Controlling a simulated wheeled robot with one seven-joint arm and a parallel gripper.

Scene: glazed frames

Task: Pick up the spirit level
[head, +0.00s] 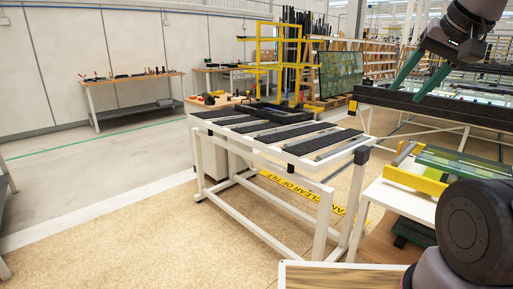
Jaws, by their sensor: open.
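My gripper (405,94) hangs at the upper right with its two green fingers apart and nothing between them. Its fingertips appear in front of a long black padded bar (455,109) on a table; I cannot tell how far apart they are in depth. I cannot make out the spirit level for certain. Small yellow and black items (210,98) lie on a wooden bench left of the middle, too small to identify. A yellow-edged piece with a green pane (465,164) lies on a white table at the right.
A white-framed rack table (270,146) with black padded strips stands in the middle. A yellow stand (279,45) and a dark glazed panel (341,72) are behind it. A workbench (132,80) stands by the left wall. Floor at the left is clear.

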